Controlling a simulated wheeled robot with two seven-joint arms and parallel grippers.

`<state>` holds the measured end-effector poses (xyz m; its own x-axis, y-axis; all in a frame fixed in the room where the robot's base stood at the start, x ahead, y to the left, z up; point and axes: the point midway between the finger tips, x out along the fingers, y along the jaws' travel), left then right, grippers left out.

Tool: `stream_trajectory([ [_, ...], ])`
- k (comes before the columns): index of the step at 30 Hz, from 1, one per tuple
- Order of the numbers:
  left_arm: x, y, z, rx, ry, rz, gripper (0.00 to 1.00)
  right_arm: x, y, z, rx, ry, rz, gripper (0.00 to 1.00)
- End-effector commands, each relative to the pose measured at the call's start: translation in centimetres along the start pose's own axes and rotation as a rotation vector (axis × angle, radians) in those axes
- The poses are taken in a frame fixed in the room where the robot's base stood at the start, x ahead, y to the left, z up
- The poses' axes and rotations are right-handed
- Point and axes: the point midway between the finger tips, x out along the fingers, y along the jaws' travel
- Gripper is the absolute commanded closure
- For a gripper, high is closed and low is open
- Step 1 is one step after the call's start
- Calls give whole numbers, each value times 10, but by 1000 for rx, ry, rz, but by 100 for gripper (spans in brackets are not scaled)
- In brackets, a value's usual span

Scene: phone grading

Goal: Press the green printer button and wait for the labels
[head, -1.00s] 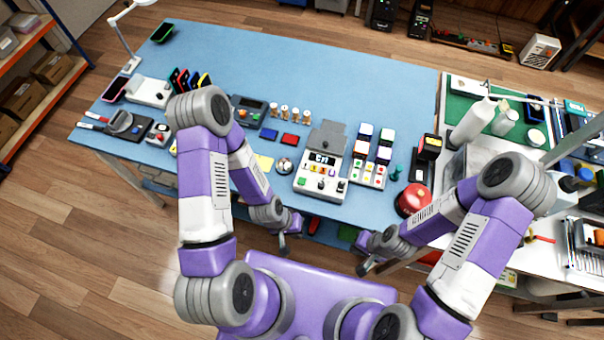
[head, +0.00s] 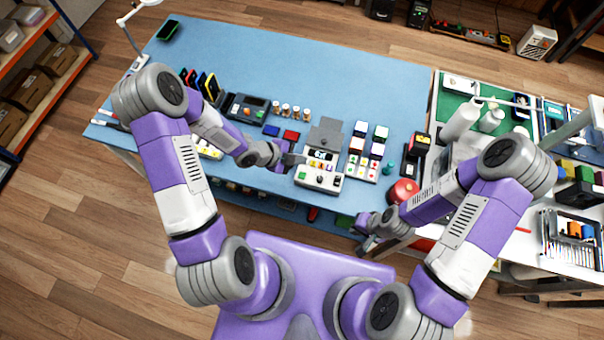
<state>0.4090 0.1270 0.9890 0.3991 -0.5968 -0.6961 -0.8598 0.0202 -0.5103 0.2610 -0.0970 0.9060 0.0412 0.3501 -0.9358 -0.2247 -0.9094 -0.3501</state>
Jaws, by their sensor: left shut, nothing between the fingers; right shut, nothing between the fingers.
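The label printer (head: 322,181), a white box with a grey raised lid and a small dark display, stands near the front edge of the blue table. Its green button (head: 303,176) is at the left of its front panel, with a dark knob at the right. My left gripper (head: 292,161) is shut and empty. It is just left of the printer, close to the green button; I cannot tell whether it touches the printer. My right gripper (head: 364,248) is shut and empty, low in front of the table edge, away from the printer.
A tray of colored label stacks (head: 366,168) stands right of the printer, with a red round object (head: 403,191) beyond it. Blue and red pads (head: 291,135) lie left of the printer.

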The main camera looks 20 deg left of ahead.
Motion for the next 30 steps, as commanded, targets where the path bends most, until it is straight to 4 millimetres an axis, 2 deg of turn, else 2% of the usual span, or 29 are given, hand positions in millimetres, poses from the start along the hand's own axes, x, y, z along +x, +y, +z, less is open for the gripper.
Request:
stream_trajectory([
  [14,6,4,4,-4,0,1,100,6,2,0,0,0,0,100],
  [20,20,15,14,-4,0,1,100,22,8,-1,0,0,0,100],
  [30,54,40,39,-4,-1,1,100,60,22,-3,0,0,0,100],
])
